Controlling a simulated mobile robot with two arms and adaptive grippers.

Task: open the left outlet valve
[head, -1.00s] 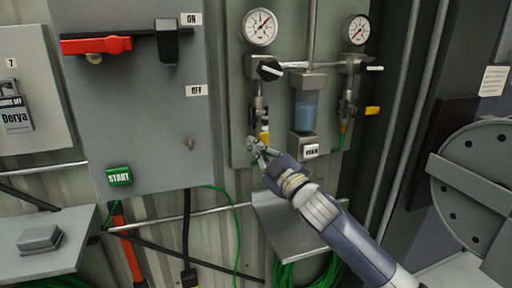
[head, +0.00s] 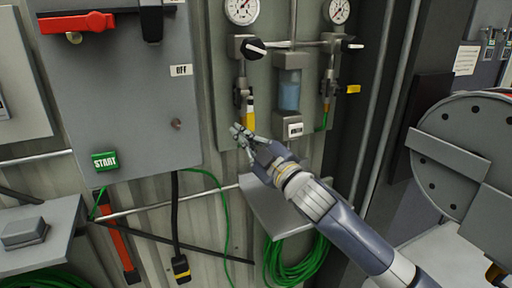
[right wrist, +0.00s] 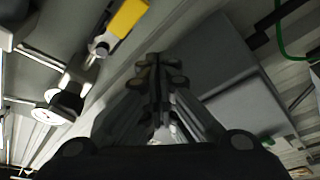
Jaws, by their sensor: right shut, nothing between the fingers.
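The left outlet valve (head: 249,117) shows its yellow handle hanging down below the left pipe, under the left gauge. The handle also shows in the right wrist view (right wrist: 127,17), at the top left. My right gripper (head: 236,131) is shut and empty, with its fingertips just below and left of the yellow handle. In the wrist view the closed fingertips (right wrist: 152,62) are apart from the handle. I cannot tell the exact gap in depth. My left gripper is not in view.
The right outlet valve's yellow handle (head: 352,89) sticks out sideways. A filter bowl (head: 289,92) sits between the pipes. A grey switch box (head: 128,100) is left of my gripper. A sloped shelf (head: 262,205) and a green hose coil (head: 297,262) are below.

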